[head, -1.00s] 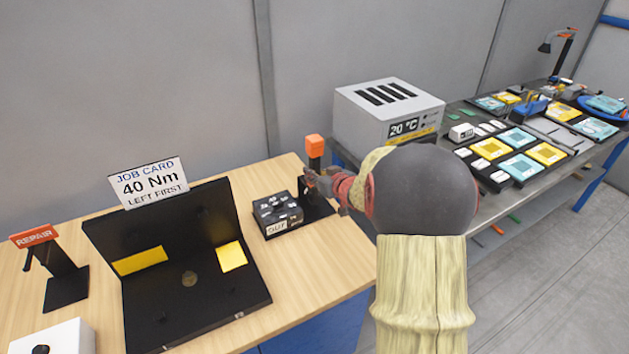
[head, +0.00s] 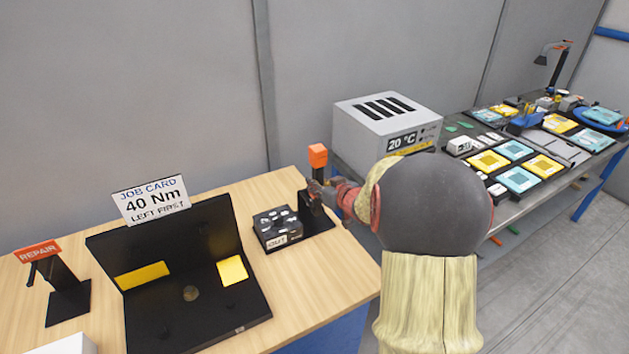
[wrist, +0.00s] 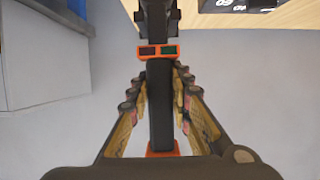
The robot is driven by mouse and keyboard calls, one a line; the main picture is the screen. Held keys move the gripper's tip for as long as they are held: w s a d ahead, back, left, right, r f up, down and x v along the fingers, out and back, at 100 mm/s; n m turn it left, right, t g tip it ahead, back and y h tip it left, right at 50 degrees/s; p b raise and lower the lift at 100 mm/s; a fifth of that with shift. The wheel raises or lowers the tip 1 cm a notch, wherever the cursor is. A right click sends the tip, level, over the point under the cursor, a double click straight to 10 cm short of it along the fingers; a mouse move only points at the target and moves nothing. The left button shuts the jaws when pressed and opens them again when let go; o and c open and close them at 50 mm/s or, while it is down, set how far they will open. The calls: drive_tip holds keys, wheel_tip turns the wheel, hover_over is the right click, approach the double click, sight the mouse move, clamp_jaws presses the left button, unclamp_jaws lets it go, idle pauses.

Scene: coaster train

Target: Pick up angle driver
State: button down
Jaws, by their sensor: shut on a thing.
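The angle driver has an orange block (head: 318,155) at its top and a dark body, and stands upright at the right end of the wooden bench. My gripper (head: 323,192) reaches it from the right, just below the orange block. In the wrist view my gripper (wrist: 160,82) is shut around the driver's black body (wrist: 160,110), with a finger on each side. An orange collar (wrist: 158,51) with two dark panels lies beyond the fingertips. A black stand (head: 314,224) is under the driver; I cannot tell whether they still touch.
A black box marked OUT (head: 278,229) sits left of the driver. A black fixture (head: 185,310) with yellow patches and a job card (head: 152,199) is farther left, then a REPAIR stand (head: 66,300). A grey 20 °C unit (head: 385,115) stands behind my arm.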

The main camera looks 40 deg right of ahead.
drive_tip(key=s+a+p, duration=0.3)
drive_tip(key=s, duration=1.2)
drive_tip(key=shift+a+r+p, duration=0.25)
drive_tip(key=shift+a+p, duration=0.05)
drive_tip(key=shift+p, duration=0.05)
drive_tip(key=shift+s, duration=0.1)
drive_tip(key=c, duration=2.1)
unclamp_jaws()
drive_tip(key=shift+c, duration=0.2)
clamp_jaws()
